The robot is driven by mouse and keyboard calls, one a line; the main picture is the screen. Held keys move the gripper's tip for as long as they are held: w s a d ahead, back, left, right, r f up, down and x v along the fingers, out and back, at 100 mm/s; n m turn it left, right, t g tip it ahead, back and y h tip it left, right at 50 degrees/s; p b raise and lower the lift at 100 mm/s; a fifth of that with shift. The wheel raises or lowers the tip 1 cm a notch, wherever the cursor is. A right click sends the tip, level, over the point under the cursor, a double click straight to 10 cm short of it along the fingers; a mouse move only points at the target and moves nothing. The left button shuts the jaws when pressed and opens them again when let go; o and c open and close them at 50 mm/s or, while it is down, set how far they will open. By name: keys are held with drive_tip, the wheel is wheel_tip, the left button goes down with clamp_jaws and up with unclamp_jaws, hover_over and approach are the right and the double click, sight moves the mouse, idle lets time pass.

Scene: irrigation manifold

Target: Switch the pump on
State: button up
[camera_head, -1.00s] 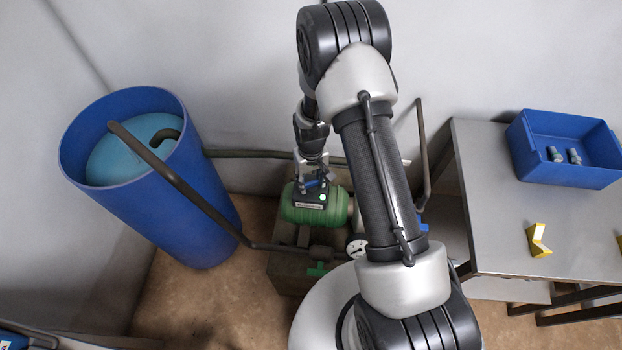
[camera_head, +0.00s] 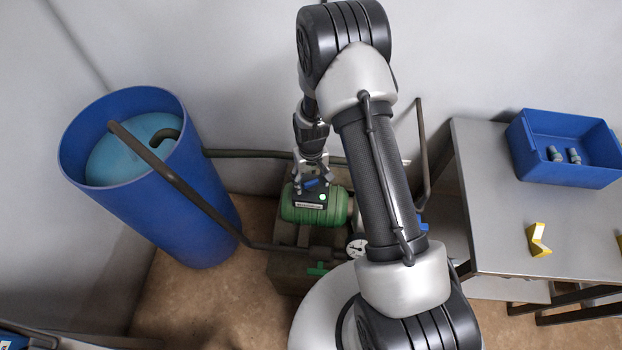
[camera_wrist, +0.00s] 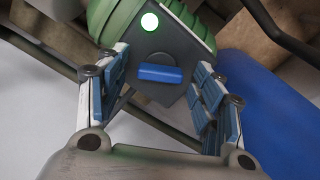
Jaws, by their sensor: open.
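The green pump (camera_head: 334,208) sits on a dark block near the back wall, with a black switch box (camera_head: 309,195) on top. A blue knob (camera_wrist: 160,73) stands on the box face; in the wrist view it lies crosswise. Beside it a round green light (camera_wrist: 149,21) glows brightly. My gripper (camera_head: 315,172) is open above the box, pointing down at it. In the wrist view its two blue-padded fingers stand on either side of the knob, apart from it. Nothing is between the fingers except the view of the knob behind.
A blue barrel (camera_head: 200,215) stands left, with a dark pipe (camera_head: 190,193) running from it to the pump area. A gauge (camera_head: 357,245) and green valve handle (camera_head: 317,269) sit in front of the pump. A table (camera_head: 490,220) at right carries a blue bin (camera_head: 565,172).

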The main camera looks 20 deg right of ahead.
drive_tip(key=shift+r, duration=0.1)
wheel_tip(320, 180, up, 12)
idle(0.5)
idle(0.5)
drive_tip(key=s+r+t, duration=0.1)
drive_tip(key=s+r, duration=0.3)
drive_tip(key=r, duration=0.6)
drive_tip(key=s+r+t, duration=0.1)
drive_tip(key=s+r, duration=0.2)
drive_tip(key=r, duration=0.6)
drive_tip(key=s+r+t, duration=0.1)
drive_tip(key=s+r, duration=0.3)
drive_tip(key=s, duration=0.4)
drive_tip(key=s+r+t, duration=0.1)
drive_tip(key=s+r, duration=0.3)
drive_tip(key=s, duration=0.5)
drive_tip(key=shift+d+r+m+t, duration=0.15)
drive_tip(key=shift+r+m+t, duration=0.15)
drive_tip(key=shift+r, duration=0.1)
